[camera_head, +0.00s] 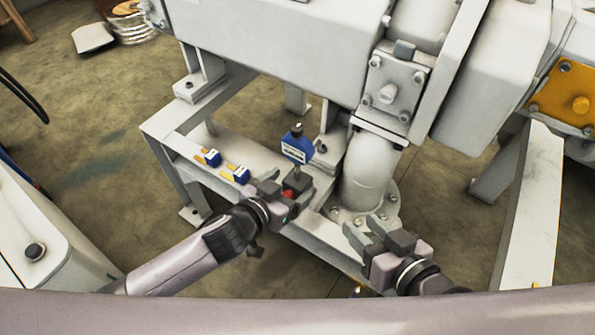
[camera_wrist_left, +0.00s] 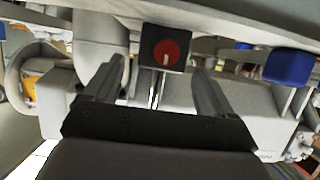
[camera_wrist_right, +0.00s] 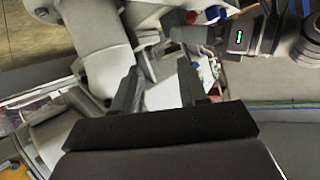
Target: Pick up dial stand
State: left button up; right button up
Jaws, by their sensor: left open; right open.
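The dial stand shows a dark block with a red dial (camera_head: 289,192) and a thin post, with a blue box-shaped part (camera_head: 297,148) just above it in the head view. It is at the frame beam. My left gripper (camera_head: 283,184) is open, with its fingers close to the dark block and partly covering it. In the left wrist view the block with its round red dial (camera_wrist_left: 165,48) lies between and beyond the open fingers; I cannot tell whether they touch it. My right gripper (camera_head: 377,234) is open and empty near the pipe flange.
Two blue-and-yellow items (camera_head: 208,158) and (camera_head: 236,174) lie on the white frame beam, left of the stand. A grey pipe elbow (camera_head: 368,175) with a bolted flange stands to the right. The heavy white machine body (camera_head: 270,45) overhangs behind.

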aim_at(296, 179)
pick_arm(q)
jog(key=shift+b+x, duration=0.65)
jog(key=shift+x, duration=1.2)
grip_shut()
jog(key=shift+r, duration=0.2)
jog(key=shift+r, duration=0.15)
